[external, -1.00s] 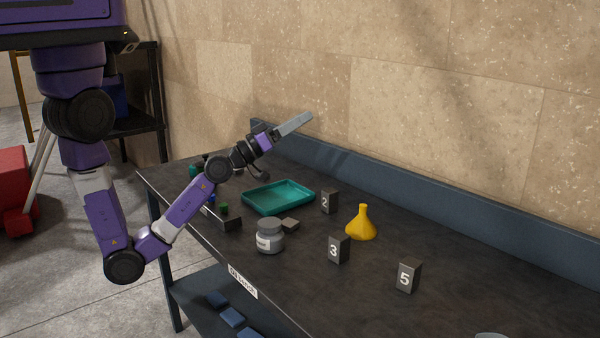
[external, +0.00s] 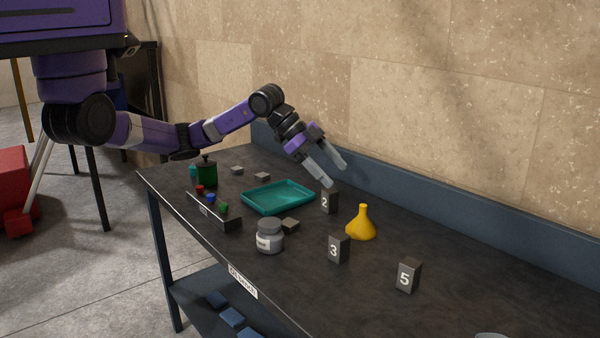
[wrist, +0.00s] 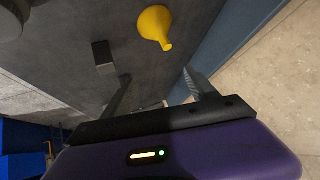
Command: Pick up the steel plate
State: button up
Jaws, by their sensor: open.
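My gripper (external: 336,174) is open and empty, its fingers tilted down above the bench behind the number 2 block; both fingers also show in the wrist view (wrist: 157,75). I cannot tell which is the steel plate. All are apart from my gripper, to its left. None is clear in the wrist view.
The green tray (external: 253,209) looks empty. Around it stand the grey jar (external: 269,240), number blocks 2 (external: 329,202), 3 (external: 338,249) and 5 (external: 408,276), and a yellow funnel (external: 361,225). A dark rack (external: 213,214) and green canister (external: 206,173) stand left. A blue backboard (external: 450,215) edges the bench.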

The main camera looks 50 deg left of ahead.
jog(key=s+a+f+g+y, duration=0.2)
jog(key=a+f+y, duration=0.2)
jog(key=a+f, duration=0.15)
jog(key=g+y, duration=0.2)
jog(key=g, duration=0.1)
send_near(289, 222)
jog(key=shift+w+a+f+m, duration=0.1)
jog(key=shift+f+m, duration=0.2)
jog(key=shift+f, duration=0.05)
jog(key=shift+a+f, duration=0.15)
jog(key=shift+f, duration=0.1)
jog(key=f, duration=0.2)
jog(key=d+f, duration=0.1)
jog(key=f, duration=0.4)
jog(key=shift+d+f, duration=0.1)
jog(key=shift+d, duration=0.25)
jog(key=shift+c, duration=0.2)
grip_shut()
